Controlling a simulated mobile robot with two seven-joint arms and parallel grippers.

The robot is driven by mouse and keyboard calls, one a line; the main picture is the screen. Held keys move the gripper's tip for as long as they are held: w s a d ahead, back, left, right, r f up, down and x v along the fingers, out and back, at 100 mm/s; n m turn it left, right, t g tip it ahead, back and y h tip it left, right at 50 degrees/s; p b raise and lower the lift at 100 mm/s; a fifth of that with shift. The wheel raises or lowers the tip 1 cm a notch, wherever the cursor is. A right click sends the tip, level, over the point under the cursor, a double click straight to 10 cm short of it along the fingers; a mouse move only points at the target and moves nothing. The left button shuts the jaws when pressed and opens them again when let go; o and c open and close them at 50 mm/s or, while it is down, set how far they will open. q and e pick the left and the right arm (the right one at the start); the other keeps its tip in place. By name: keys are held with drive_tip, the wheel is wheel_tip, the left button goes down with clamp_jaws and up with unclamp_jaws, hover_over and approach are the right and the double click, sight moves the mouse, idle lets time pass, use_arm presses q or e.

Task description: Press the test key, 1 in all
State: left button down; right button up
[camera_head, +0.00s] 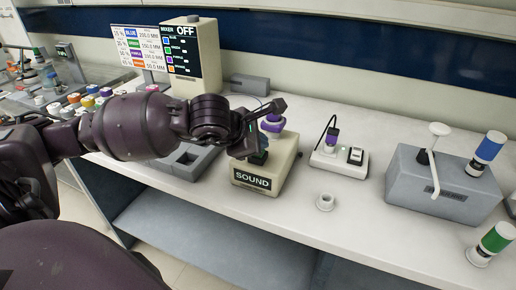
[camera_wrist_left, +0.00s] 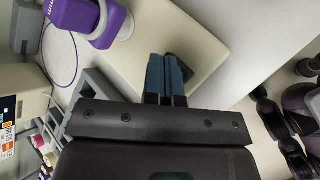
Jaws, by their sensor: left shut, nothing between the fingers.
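A cream box labelled SOUND (camera_head: 253,180) stands on the white bench. It also shows in the wrist view (camera_wrist_left: 205,35). A dark key (camera_wrist_left: 181,68) on its top is partly hidden behind my fingers; I cannot read any mark on it. My left gripper (camera_head: 261,148) is over the box, its fingers shut and empty. In the wrist view the blue-grey fingertips (camera_wrist_left: 166,72) overlap the key's near side. I cannot tell whether they touch it or how far it is pressed. My right gripper is in neither view.
A purple part (camera_head: 272,123) stands at the box's back. To the right are a small white switch unit (camera_head: 339,163), a white ring (camera_head: 325,202) and a grey box with a white lever (camera_head: 440,190). A mixer box reading OFF (camera_head: 203,55) is behind. The front bench between is clear.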

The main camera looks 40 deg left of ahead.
use_arm(q)
drive_tip(key=shift+r, duration=0.1)
drive_tip(key=shift+r+p, duration=0.35)
drive_tip(key=shift+r, duration=0.5)
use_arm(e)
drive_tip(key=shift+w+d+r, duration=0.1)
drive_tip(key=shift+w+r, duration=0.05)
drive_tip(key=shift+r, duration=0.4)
use_arm(q)
drive_tip(key=shift+r+p, duration=1.05)
drive_tip(key=shift+r, duration=1.45)
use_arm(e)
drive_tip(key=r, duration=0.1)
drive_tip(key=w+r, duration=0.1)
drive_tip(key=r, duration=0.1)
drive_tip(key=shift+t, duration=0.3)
use_arm(q)
drive_tip(key=shift+d+f, duration=0.1)
